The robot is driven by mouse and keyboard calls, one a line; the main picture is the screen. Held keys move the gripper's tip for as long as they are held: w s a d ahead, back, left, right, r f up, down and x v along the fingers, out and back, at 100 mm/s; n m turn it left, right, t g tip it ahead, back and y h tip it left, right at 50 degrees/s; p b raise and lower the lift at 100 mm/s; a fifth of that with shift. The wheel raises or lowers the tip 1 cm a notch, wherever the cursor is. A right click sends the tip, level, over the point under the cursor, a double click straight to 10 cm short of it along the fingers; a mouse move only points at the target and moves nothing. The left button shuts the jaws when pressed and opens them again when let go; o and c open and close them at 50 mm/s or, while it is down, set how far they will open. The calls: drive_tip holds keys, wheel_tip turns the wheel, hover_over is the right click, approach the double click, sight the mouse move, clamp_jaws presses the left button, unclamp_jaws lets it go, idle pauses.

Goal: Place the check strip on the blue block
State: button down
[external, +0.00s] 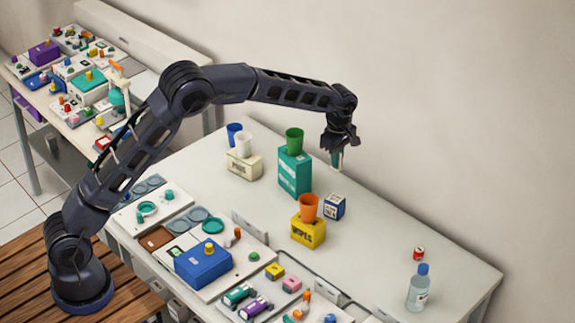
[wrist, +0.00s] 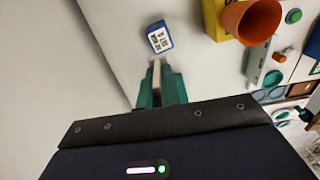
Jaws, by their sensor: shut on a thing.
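My gripper (external: 337,158) hangs over the white table near the wall, fingers pointing down. In the wrist view its green fingers (wrist: 160,90) are shut on a thin pale strip (wrist: 156,73), which I take as the check strip; its far end shows past the fingertips. A small blue block with a white label (external: 334,207) stands on the table below and in front of the gripper. In the wrist view this blue block (wrist: 159,38) lies just beyond the strip's tip, apart from it. A larger blue box (external: 203,264) with a yellow knob sits on a front tray.
A teal box (external: 294,173) with a green cup (external: 294,140) stands left of the gripper. A yellow box (external: 308,232) bearing an orange cup (external: 308,207) stands beside the small blue block.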

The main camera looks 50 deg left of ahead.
sight(335, 199)
wheel_tip(335, 199, down, 12)
drive_tip(key=shift+r, duration=0.15)
idle(0.4)
drive_tip(key=c, duration=1.6)
unclamp_jaws()
